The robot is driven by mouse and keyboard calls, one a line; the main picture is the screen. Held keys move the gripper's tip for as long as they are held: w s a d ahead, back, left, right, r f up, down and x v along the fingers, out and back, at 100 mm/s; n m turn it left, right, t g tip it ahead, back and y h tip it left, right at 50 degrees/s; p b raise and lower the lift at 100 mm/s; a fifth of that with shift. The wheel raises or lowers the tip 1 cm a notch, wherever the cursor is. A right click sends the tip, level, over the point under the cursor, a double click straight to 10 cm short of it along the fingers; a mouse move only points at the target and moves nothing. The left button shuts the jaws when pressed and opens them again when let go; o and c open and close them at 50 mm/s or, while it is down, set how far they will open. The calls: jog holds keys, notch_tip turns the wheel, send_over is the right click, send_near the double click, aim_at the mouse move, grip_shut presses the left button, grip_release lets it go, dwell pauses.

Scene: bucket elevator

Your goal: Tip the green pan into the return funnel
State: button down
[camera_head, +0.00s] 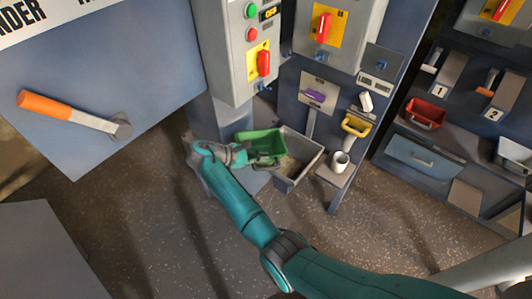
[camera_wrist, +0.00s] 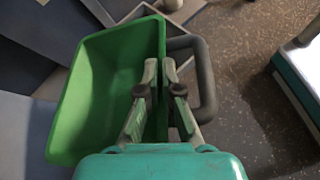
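The green pan (camera_head: 262,140) is in my gripper (camera_head: 243,156) in the head view, beside the blue-grey column. In the wrist view the pan (camera_wrist: 98,85) fills the left middle, and its green inside looks bare. Its dark grey loop handle (camera_wrist: 208,85) sticks out to the right. My gripper's fingers (camera_wrist: 160,68) are close together at the pan's handle-side edge; exactly which part they pinch is partly hidden. A grey open-topped box (camera_head: 305,168), perhaps the return funnel, is just right of the pan, with grainy material inside. It partly shows behind the pan in the wrist view (camera_wrist: 182,12).
A white cup (camera_head: 340,162) and a yellow-handled scoop (camera_head: 355,125) are right of the grey box. A control box with a red switch (camera_head: 263,63) hangs above the pan. An orange-handled lever (camera_head: 70,115) is at left. A red bin (camera_head: 425,113) stands further right.

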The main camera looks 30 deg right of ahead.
jog(key=shift+w+a+f+h, duration=0.15)
jog(key=shift+a+f+h, duration=0.25)
jog(key=shift+h, duration=0.3)
jog(key=shift+r, duration=2)
